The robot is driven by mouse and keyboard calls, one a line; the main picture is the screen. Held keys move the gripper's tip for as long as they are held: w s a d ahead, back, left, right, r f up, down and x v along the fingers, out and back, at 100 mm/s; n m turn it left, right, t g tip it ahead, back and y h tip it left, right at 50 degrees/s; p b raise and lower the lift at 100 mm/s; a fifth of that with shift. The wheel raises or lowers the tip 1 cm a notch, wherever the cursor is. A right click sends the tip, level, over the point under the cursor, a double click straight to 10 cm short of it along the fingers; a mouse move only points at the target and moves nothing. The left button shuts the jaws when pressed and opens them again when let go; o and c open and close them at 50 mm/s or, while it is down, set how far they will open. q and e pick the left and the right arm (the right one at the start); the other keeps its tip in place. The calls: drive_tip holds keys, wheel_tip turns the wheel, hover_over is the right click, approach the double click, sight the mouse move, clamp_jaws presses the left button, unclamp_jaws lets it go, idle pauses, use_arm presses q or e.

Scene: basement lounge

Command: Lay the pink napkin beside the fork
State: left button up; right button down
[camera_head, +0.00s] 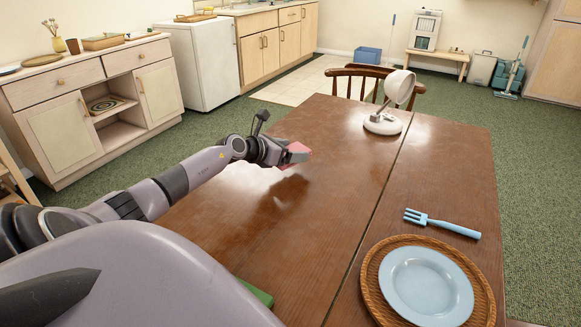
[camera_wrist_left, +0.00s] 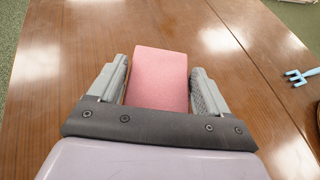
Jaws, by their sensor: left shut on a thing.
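The pink napkin (camera_wrist_left: 158,78) is a flat pink block between the fingers of my left gripper (camera_wrist_left: 162,90), which is shut on it. In the head view my left gripper (camera_head: 290,152) holds the napkin (camera_head: 296,150) over the left part of the wooden table. Whether the napkin touches the table is hard to tell. The light blue fork (camera_head: 442,223) lies on the right part of the table, well to the right of the gripper. It also shows at the right edge of the left wrist view (camera_wrist_left: 302,76). My right gripper is not in view.
A light blue plate (camera_head: 426,284) sits on a round woven mat (camera_head: 372,287) near the fork. A white lamp (camera_head: 384,124) stands at the table's far side, with a chair (camera_head: 352,82) behind. A green thing (camera_head: 257,293) shows at the near edge. The table's middle is clear.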

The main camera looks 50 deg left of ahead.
sight(290, 172)
use_arm(q)
drive_tip(key=shift+f+b, duration=0.7)
drive_tip(key=shift+f, duration=1.45)
drive_tip(key=shift+f, duration=0.1)
drive_tip(key=o, duration=1)
drive_tip(key=shift+c, duration=0.2)
